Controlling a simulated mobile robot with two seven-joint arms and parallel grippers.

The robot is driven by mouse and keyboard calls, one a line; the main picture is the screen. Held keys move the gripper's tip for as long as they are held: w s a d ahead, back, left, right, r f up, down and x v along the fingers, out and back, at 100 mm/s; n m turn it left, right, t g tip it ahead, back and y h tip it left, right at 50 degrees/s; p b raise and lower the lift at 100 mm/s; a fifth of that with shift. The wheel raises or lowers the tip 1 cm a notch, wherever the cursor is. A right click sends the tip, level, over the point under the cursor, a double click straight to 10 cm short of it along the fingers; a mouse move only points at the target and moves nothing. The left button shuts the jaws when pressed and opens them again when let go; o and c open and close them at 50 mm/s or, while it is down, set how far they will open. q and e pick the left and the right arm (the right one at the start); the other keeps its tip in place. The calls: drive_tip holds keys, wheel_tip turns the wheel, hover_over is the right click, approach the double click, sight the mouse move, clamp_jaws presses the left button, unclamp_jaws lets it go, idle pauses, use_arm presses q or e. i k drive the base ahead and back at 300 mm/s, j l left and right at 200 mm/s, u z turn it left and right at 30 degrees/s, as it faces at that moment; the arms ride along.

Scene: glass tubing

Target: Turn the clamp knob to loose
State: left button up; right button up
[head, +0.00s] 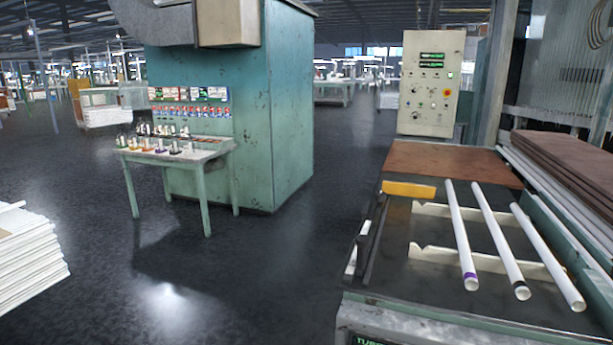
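A cream control panel (431,85) stands upright behind the machine bed at the right. It has green-lit displays (431,60) at the top and several small dark knobs or buttons below them. A red button on a yellow surround (447,92) sits at its right side. The labels are too small to read, so I cannot tell which control is the clamp knob or how it is set. Neither of my grippers is in view.
Three white tubes (501,240) lie on notched cream rails on the machine bed, beside a yellow bar (409,189). A brown board (452,163) lies before the panel. A small table (178,152) with several small items stands by a green cabinet (290,110). Dark floor between is clear.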

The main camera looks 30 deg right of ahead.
sight(381, 197)
drive_tip(key=i+z, duration=0.45)
drive_tip(key=i+j+z, duration=0.25)
drive_tip(key=i+z, duration=0.2)
drive_tip(key=i+j+z, duration=0.3)
drive_tip(key=z, duration=0.15)
drive_tip(key=i+j, duration=0.05)
drive_tip(key=i, duration=0.05)
